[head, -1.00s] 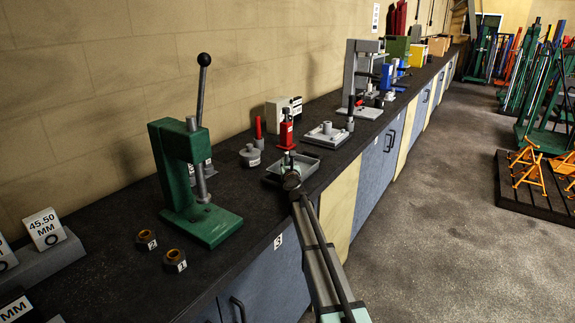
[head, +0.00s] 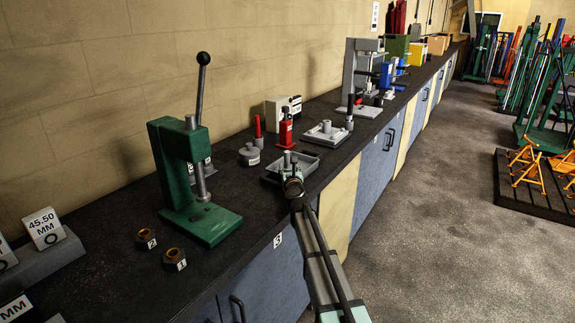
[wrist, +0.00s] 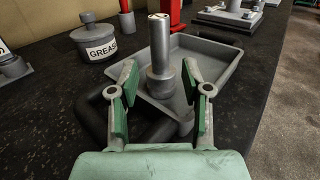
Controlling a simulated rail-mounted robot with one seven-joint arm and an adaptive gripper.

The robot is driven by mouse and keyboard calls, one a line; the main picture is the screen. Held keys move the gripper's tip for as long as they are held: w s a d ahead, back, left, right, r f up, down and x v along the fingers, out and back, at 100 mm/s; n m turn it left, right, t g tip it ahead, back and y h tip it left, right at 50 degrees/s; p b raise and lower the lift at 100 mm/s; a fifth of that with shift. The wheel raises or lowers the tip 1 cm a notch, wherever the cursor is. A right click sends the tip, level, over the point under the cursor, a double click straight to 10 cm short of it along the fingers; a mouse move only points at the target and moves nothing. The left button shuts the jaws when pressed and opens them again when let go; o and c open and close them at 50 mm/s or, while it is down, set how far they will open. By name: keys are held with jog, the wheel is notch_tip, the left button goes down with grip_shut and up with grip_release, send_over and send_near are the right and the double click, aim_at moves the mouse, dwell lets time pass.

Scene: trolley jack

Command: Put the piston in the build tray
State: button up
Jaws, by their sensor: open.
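The piston (wrist: 160,60) is a grey metal cylinder with a wider lower section. It stands upright inside the build tray (wrist: 258,66), a shallow grey tray with raised walls, near its front-left part. In the head view the piston (head: 287,158) shows just beyond my gripper (head: 291,179), in the tray (head: 312,164) on the bench. In the wrist view my gripper (wrist: 159,68) is open, with its green-padded fingers apart on the left and right of the piston. I see gaps between the pads and the piston. My wrist hides part of the tray's near side.
A grey pot labelled GREASE (wrist: 98,45) stands left of the tray. A red jack unit (head: 285,131) stands behind it. A green press (head: 180,180) and two numbered nuts (head: 160,248) are on the near bench. The bench front edge is close to the tray's right side.

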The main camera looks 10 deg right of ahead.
jog(key=s, duration=0.6)
jog(key=shift+a, duration=0.1)
jog(key=shift+w, duration=0.1)
